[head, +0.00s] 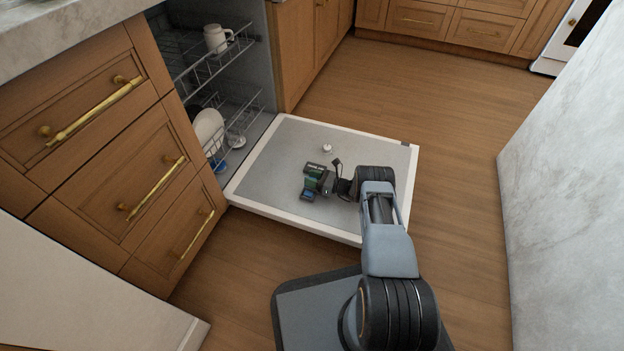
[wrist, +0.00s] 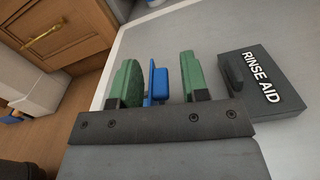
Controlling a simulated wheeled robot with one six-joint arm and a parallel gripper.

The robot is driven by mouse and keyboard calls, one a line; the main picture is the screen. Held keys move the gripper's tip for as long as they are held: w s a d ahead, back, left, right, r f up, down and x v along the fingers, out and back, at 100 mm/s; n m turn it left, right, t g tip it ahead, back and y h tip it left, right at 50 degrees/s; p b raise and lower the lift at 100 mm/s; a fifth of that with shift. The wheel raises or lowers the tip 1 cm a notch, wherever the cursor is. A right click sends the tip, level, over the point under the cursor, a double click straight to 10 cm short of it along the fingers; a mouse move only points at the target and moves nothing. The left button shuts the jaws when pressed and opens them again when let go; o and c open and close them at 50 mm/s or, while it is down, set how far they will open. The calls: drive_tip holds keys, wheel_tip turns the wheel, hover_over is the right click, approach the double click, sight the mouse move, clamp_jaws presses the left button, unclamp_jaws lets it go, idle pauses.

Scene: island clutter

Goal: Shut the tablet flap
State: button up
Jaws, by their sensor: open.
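The dishwasher door (head: 270,150) lies folded down flat, with a grey inner face and a white rim. The blue tablet flap (wrist: 160,84) stands raised from the door in the wrist view; a bit of blue also shows beside my gripper in the head view (head: 308,196). My gripper (head: 314,181) is low over the door. Its two green fingers (wrist: 160,72) are apart, one on each side of the blue flap, with gaps visible. I cannot tell whether either finger touches it. The flap's base is hidden behind my gripper's dark bar.
A dark box marked RINSE AID (wrist: 262,82) is right of my fingers. A small white object (head: 327,148) lies on the door. Racks (head: 215,70) hold a mug (head: 217,38) and a plate (head: 208,130). Wooden drawers (head: 90,110) stand left, a marble-sided block (head: 570,180) right.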

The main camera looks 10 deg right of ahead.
sight(308, 194)
drive_tip(key=shift+c, duration=0.4)
clamp_jaws()
drive_tip(key=shift+s+n, duration=0.1)
drive_tip(key=shift+n, duration=0.2)
drive_tip(key=shift+s+a+r+n, duration=0.2)
drive_tip(key=shift+s+n, duration=0.15)
drive_tip(key=shift+n, duration=0.65)
drive_tip(key=n, duration=0.1)
drive_tip(key=s+n, duration=0.1)
drive_tip(key=n, duration=0.1)
drive_tip(key=shift+s+a+n, duration=0.1)
drive_tip(key=shift+a+n, duration=0.2)
drive_tip(key=shift+a, duration=0.1)
drive_tip(key=n, duration=0.2)
drive_tip(key=s+n, duration=0.1)
drive_tip(key=shift+a+f, duration=0.25)
drive_tip(key=shift+a, duration=0.1)
drive_tip(key=shift+s+a+f+n, duration=0.15)
drive_tip(key=shift+s+n, duration=0.05)
drive_tip(key=shift+n, duration=0.55)
drive_tip(key=shift+s+a+f+n, duration=0.1)
drive_tip(key=shift+s+n, duration=0.05)
drive_tip(key=shift+n, duration=0.6)
